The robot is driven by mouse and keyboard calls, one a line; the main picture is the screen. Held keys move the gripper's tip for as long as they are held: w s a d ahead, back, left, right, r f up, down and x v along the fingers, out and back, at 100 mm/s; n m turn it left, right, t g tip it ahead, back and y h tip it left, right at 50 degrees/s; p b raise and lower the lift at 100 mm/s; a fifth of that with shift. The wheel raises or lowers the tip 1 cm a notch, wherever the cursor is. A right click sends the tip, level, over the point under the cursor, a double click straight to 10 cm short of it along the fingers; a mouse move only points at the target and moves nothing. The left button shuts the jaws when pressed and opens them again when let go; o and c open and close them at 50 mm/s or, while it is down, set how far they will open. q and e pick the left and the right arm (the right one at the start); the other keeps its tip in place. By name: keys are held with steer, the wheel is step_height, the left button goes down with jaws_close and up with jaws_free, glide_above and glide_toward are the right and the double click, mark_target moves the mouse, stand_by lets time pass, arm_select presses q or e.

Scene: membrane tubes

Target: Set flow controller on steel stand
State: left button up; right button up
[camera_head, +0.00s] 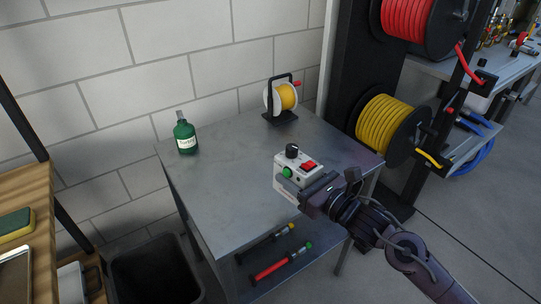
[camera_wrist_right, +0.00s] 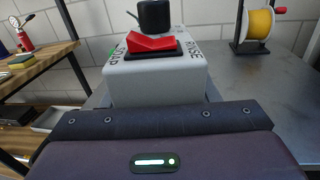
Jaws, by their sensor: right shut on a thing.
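The flow controller (camera_head: 289,176) is a light grey box with a black knob, a red rocker switch and a green button. It is over the front right part of the steel stand (camera_head: 225,195), a grey metal table. In the head view my right gripper (camera_head: 302,186) is shut on the flow controller from the right. The right wrist view shows the controller (camera_wrist_right: 160,82) upright just beyond the gripper, with "SOAP" and "RINSE" lettering. I cannot tell whether its underside touches the stand. My left gripper is not in view.
A green bottle (camera_head: 185,137) stands at the stand's left back, a small yellow reel (camera_head: 281,97) at its back. Red and black tools (camera_head: 280,262) lie on the lower shelf. Large hose reels (camera_head: 392,125) stand right; a dark bin (camera_head: 155,270) is lower left. The stand's middle is clear.

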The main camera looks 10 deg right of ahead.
steer(key=w+d+r+m+t+h+b, duration=0.15)
steer(key=w+r+b, duration=0.25)
steer(key=w+r, duration=1)
steer(key=shift+h, duration=0.35)
steer(key=w+f, duration=0.1)
steer(key=f, duration=1.3)
steer(key=w+f, duration=0.1)
steer(key=f, duration=0.6)
steer(key=shift+w+f+b, duration=0.15)
steer(key=shift+w+b, duration=0.15)
steer(key=shift+b, duration=0.1)
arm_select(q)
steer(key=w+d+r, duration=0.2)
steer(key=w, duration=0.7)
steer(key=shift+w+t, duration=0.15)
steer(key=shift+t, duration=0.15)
arm_select(e)
steer(key=shift+f, duration=0.1)
steer(key=o, duration=0.8)
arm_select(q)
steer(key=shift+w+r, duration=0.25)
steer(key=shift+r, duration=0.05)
arm_select(e)
steer(key=o, duration=0.4)
